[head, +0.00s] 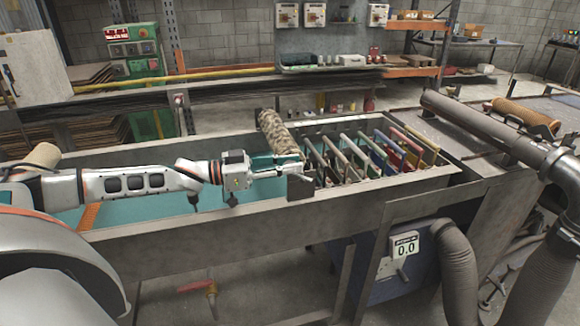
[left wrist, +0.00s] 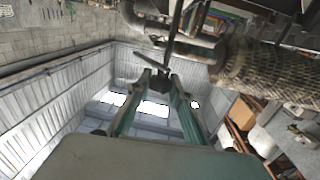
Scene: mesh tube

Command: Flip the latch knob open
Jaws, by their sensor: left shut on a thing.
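My left gripper (head: 283,167) reaches in from the left over the long metal trough, at the near side of a row of upright frames. In the left wrist view its two teal fingers close on a small dark knob (left wrist: 160,83), seen between the fingertips. A dark rod (left wrist: 173,38) runs up from beside the knob. In the head view the knob is mostly hidden by the fingers. A dark bracket (head: 300,188) stands on the trough's near wall just below the fingertips. My right gripper is not in view.
The trough's near wall (head: 190,232) runs under my arm. A rolled mesh tube (head: 278,132) lies just behind the gripper. Coloured frames (head: 385,158) fill the trough to the right. A thick dark pipe (head: 475,118) crosses farther right. A blue cabinet (head: 375,285) stands below.

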